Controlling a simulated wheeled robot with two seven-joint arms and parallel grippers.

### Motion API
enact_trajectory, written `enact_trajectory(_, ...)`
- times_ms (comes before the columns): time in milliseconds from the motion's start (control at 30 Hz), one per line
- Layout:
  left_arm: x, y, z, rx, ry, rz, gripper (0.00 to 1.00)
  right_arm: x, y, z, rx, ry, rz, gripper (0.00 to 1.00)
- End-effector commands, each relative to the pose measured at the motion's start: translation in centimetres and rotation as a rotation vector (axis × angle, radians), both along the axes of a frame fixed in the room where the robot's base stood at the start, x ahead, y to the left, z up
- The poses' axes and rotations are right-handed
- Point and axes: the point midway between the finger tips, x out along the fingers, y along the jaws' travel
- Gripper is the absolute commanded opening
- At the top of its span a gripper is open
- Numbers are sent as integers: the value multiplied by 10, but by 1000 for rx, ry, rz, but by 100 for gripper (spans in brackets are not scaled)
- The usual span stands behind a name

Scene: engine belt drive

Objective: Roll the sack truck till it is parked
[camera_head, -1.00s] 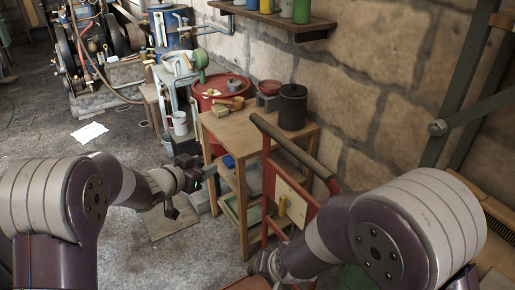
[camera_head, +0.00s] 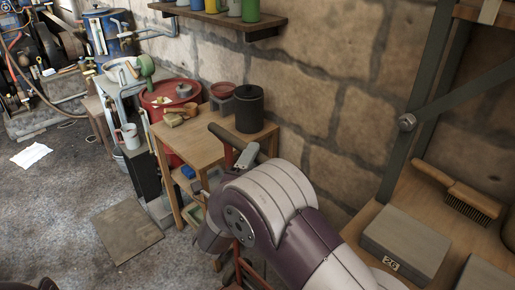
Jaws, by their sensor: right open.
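The sack truck shows as a dark handle bar (camera_head: 223,134) and a piece of red frame (camera_head: 256,268) low in the picture. It stands in front of the wooden side table, and my right arm hides most of it. My right gripper (camera_head: 245,157) is open at the handle bar, close to its right part. I cannot tell whether its fingers are around the bar or only beside it. My left gripper is out of view. The truck's wheels and toe plate are hidden.
The wooden table (camera_head: 205,150) with a black canister (camera_head: 249,110) stands against the stone wall. A workbench (camera_head: 350,232) with a brush (camera_head: 458,193) and a grey box (camera_head: 405,243) is at right.

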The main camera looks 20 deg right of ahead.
Motion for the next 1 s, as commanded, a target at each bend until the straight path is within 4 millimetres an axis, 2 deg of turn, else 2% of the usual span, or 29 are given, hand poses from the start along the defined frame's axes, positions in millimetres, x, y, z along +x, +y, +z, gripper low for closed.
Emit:
enact_trajectory(200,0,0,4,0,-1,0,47,18,-20,6,1,2,-1,54)
enact_trajectory(533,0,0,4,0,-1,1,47,22,-23,7,-1,3,1,54)
enact_trajectory(567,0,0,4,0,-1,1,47,22,-23,7,-1,3,1,51)
enact_trajectory(700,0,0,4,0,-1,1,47,21,-23,7,-1,3,1,6)
enact_trajectory(733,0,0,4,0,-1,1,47,21,-23,7,-1,3,1,0)
enact_trajectory(1000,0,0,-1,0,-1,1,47,23,-31,5,0,2,-2,0)
